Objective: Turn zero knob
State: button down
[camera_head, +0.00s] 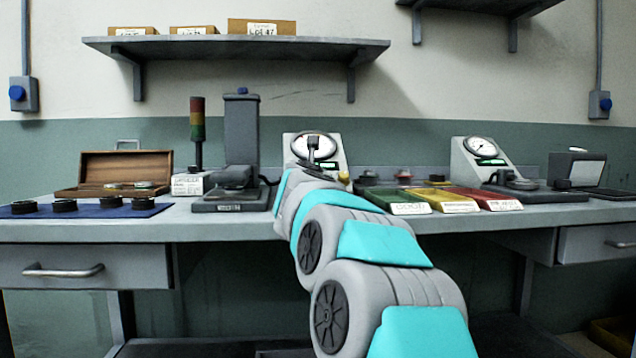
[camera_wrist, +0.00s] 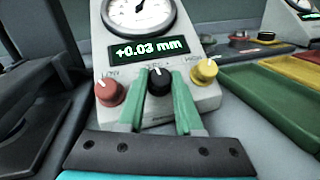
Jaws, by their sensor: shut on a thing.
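The gauge box (camera_wrist: 205,98) has a dial at the top and a green display (camera_wrist: 149,49) reading +0.03 mm. Its black knob (camera_wrist: 158,80) sits in the middle of the lower panel, between a red knob (camera_wrist: 109,91) at the left and a yellow knob (camera_wrist: 204,72) at the right. My gripper (camera_wrist: 160,92) has its green fingers on either side of the black knob and is shut on it.
Green, yellow and red trays (camera_head: 447,199) lie to the right of the gauge. A grey stand (camera_head: 240,140) and a signal tower (camera_head: 197,130) stand to the left. A second gauge (camera_head: 480,155) is farther right. A blue mat (camera_head: 90,212) with rings lies far left.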

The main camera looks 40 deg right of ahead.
jog(key=shift+w+a+f+m+g+h+b, duration=0.1)
jog(key=shift+m+g+h+b, duration=0.2)
jog(key=shift+m+g+b, duration=0.35)
jog(key=shift+w+a+m+g+h+b, duration=0.1)
jog(key=shift+m+g+h+b, duration=0.3)
jog(key=shift+m, duration=0.35)
jog(key=shift+m+g+h, duration=0.3)
jog(key=shift+m+g, duration=0.55)
jog(key=shift+m, duration=0.05)
jog(key=shift+w+m, duration=0.1)
jog(key=shift+m, duration=0.2)
jog(key=m+g+p, duration=0.3)
jog(key=shift+r+h, duration=0.3)
jog(key=shift+r, duration=0.1)
jog(key=shift+m+g+p, duration=0.6)
jog(key=shift+m+p, duration=0.1)
jog(key=shift+p, duration=0.4)
jog(key=shift+f+g+p, duration=0.15)
jog(key=shift+g+p, duration=0.15)
jog(key=c, duration=0.6)
grip_release()
